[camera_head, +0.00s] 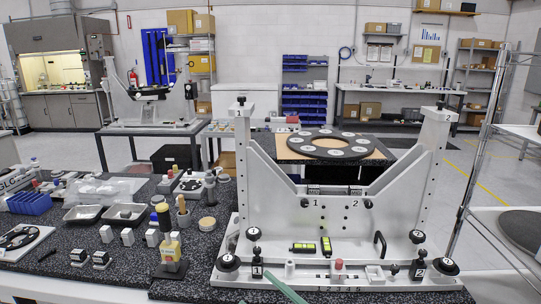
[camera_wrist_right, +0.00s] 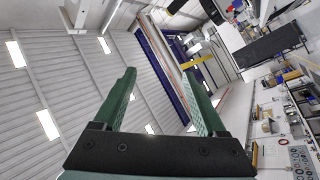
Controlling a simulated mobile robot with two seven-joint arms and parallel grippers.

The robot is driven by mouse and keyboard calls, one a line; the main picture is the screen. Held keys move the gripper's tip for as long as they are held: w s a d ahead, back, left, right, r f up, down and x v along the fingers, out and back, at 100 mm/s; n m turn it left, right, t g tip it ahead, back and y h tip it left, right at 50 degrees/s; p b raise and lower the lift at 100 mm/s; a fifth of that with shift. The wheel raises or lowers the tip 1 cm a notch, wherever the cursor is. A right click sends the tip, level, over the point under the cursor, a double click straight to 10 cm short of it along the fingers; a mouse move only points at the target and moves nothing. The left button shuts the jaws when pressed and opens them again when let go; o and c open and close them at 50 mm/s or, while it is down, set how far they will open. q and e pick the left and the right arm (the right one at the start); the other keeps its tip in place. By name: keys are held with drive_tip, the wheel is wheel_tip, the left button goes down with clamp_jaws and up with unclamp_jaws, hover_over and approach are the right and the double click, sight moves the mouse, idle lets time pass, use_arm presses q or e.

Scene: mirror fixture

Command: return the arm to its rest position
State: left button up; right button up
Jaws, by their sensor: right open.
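My right gripper (camera_wrist_right: 159,73) shows in the right wrist view. Its two green fingers stand wide apart with nothing between them, and the ceiling and a far wall lie behind them. In the head view a green finger-like piece (camera_head: 287,290) of mine enters at the bottom edge, in front of the white fixture (camera_head: 335,240). I cannot tell which arm it belongs to. No other part of my left gripper can be made out. The fixture stands upright on the dark speckled table, with posts marked 1 and 2.
A black ring (camera_head: 329,153) with white discs lies on a board behind the fixture. A metal rack post (camera_head: 476,165) stands at the right.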

drive_tip(key=s+d+f+m+t+h, duration=0.1)
drive_tip(key=s+d+f+m+h, duration=0.1)
drive_tip(key=d+f+m+h, duration=0.55)
drive_tip(key=s+d+f+m+t+h, duration=0.1)
drive_tip(key=s+d+f+m+h, duration=0.3)
drive_tip(key=f, duration=0.7)
drive_tip(key=s+d+f+m+g+h, duration=0.2)
drive_tip(key=s+d+f, duration=0.1)
drive_tip(key=s+f, duration=0.3)
drive_tip(key=s+d+f+m+g+h, duration=0.2)
drive_tip(key=s+d+f+m+g, duration=0.1)
drive_tip(key=s+f, duration=0.4)
drive_tip(key=shift+d+g+h, duration=0.25)
drive_tip(key=shift+g+h, duration=0.05)
drive_tip(key=shift+h, duration=0.05)
drive_tip(key=shift+s, duration=0.1)
drive_tip(key=shift+c, duration=0.4)
